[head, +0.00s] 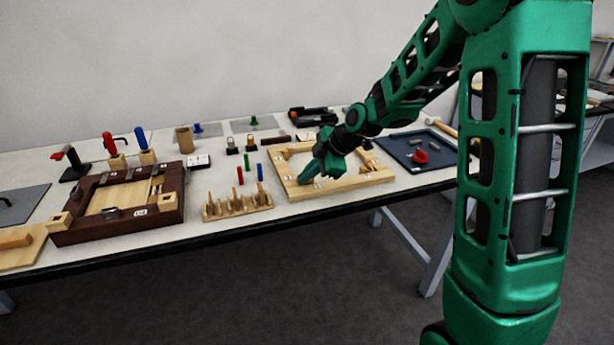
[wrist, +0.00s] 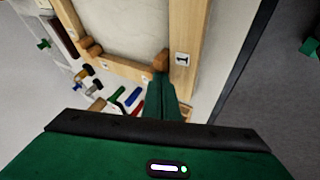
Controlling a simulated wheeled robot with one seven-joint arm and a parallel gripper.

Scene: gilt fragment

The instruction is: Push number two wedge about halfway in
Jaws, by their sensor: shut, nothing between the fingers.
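The light wooden frame (head: 345,185) lies flat on the table, and its inner opening shows a pale panel. It also shows in the wrist view (wrist: 188,25), where a white label (wrist: 182,59) with a dark mark like a 1 sits on one rail. A brown wedge (wrist: 160,60) stands at the inner corner beside that label. Another brown wedge (wrist: 92,47) is at the far-left corner. I cannot read which wedge is number two. My gripper (head: 307,174) is shut and empty, pointing down at the frame's near-left corner. Its tips (wrist: 160,82) are close to the corner wedge; contact is unclear.
A wooden rack of pegs (head: 237,206) stands left of the frame, with small coloured sticks (head: 240,176) behind it. A dark frame (head: 120,222) lies farther left. A dark blue tray (head: 400,142) is on the right. The table's front edge is close.

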